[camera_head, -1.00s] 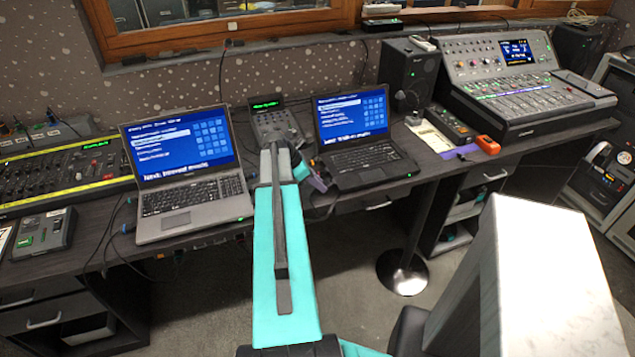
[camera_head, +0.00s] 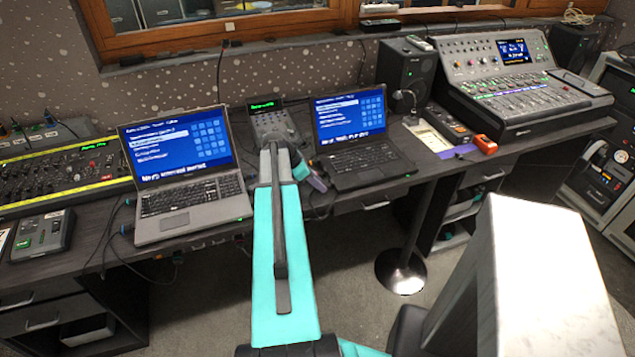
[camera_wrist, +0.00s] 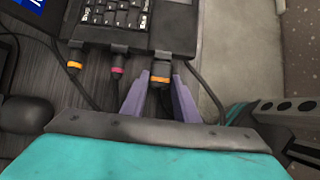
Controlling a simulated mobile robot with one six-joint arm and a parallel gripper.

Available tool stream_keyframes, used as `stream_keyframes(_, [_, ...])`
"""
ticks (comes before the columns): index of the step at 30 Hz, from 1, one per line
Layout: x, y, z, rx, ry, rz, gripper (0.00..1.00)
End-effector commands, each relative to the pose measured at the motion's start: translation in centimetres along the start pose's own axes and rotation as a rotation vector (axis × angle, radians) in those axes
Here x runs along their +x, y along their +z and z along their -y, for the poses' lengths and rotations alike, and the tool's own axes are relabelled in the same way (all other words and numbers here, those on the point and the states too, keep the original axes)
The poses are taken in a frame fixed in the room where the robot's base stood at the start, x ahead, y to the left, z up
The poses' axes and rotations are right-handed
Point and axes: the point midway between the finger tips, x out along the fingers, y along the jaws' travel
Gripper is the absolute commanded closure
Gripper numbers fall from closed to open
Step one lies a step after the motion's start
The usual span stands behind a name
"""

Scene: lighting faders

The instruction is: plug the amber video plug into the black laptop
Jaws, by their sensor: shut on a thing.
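The black laptop (camera_head: 362,160) stands open on the desk right of my arm in the head view. Its keyboard corner and side edge (camera_wrist: 180,28) show at the top of the wrist view. My gripper (camera_wrist: 160,88) is shut on a dark plug with an amber band (camera_wrist: 160,78), one purple finger on each side. The plug points at the laptop's side edge, and its front end is right at that edge. I cannot tell whether it sits inside a port. In the head view my gripper (camera_head: 318,182) is beside the laptop's left side, and the plug is hidden.
In the wrist view, a pink-banded plug (camera_wrist: 117,68) and another amber-banded plug (camera_wrist: 75,64) stand at the same laptop edge. A dark mouse-like object (camera_wrist: 25,113) lies at left. A grey laptop (camera_head: 190,195) stands left of my arm. Loose cables run nearby.

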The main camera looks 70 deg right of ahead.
Motion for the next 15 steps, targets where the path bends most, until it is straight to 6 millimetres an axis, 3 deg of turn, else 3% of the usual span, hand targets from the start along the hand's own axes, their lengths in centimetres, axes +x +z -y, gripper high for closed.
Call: stream_keyframes(15, [0.27,0.51,0.02,0.001,0.0,0.003,0.96])
